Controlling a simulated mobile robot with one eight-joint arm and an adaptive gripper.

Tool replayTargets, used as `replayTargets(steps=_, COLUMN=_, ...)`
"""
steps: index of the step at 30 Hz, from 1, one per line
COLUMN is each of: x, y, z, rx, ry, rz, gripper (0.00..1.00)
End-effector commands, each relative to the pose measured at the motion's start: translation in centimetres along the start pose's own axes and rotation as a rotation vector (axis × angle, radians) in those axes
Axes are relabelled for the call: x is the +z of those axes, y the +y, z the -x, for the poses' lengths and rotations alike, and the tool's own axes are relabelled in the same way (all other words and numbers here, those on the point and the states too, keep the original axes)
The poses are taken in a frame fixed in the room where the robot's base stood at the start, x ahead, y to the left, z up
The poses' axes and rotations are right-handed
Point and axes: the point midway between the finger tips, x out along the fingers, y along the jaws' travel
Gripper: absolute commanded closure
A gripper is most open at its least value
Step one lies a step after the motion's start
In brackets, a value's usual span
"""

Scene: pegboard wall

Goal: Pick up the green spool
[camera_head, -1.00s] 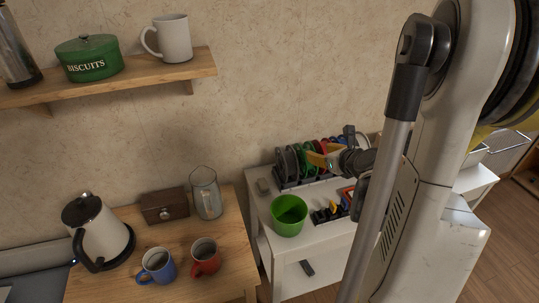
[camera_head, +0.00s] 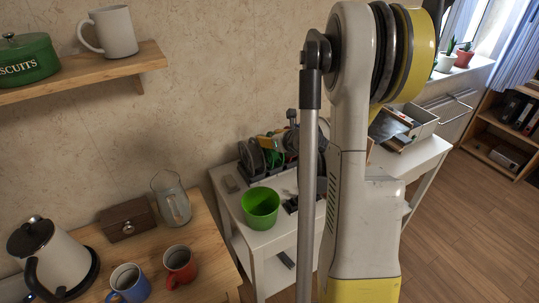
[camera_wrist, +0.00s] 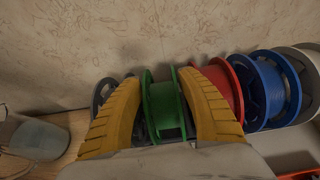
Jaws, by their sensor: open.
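The green spool (camera_wrist: 165,106) stands upright in a row of spools against the wall. In the wrist view my gripper (camera_wrist: 160,78) is open, with one yellow finger on each side of the green spool. The right finger is very close to it; I cannot tell if it touches. The gripper's own body hides the spool's lower front. In the head view the green spool (camera_head: 274,159) shows only in part, below my gripper (camera_head: 268,142), and my arm covers the right part of the row.
A red spool (camera_wrist: 227,88) stands just right of the right finger, then a blue spool (camera_wrist: 269,90) and a pale one. Grey spools (camera_head: 250,156) stand to the left. A green bucket (camera_head: 261,209) stands in front on the white table (camera_head: 232,200).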

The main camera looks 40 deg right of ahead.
Motion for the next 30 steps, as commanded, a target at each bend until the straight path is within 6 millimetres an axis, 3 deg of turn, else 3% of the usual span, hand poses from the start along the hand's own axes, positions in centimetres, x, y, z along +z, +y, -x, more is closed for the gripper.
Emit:
replayTargets(steps=6, x=0.1, y=0.0, z=-0.3, rx=-0.001, ry=0.000, rz=-0.001, gripper=0.54)
replayTargets(steps=7, x=0.1, y=0.0, z=-0.3, rx=-0.001, ry=0.000, rz=-0.001, gripper=0.58)
replayTargets(steps=11, x=0.1, y=0.0, z=-0.3, rx=-0.001, ry=0.000, rz=-0.001, gripper=0.98)
replayTargets(steps=12, x=0.1, y=0.0, z=-0.3, rx=-0.001, ry=0.000, rz=-0.001, gripper=1.00)
replayTargets(steps=23, x=0.4, y=0.0, z=-0.1, rx=0.000, ry=0.000, rz=-0.001, gripper=1.00)
replayTargets(steps=30, x=4.5, y=0.0, z=2.1, rx=-0.001, ry=-0.001, rz=-0.001, gripper=1.00)
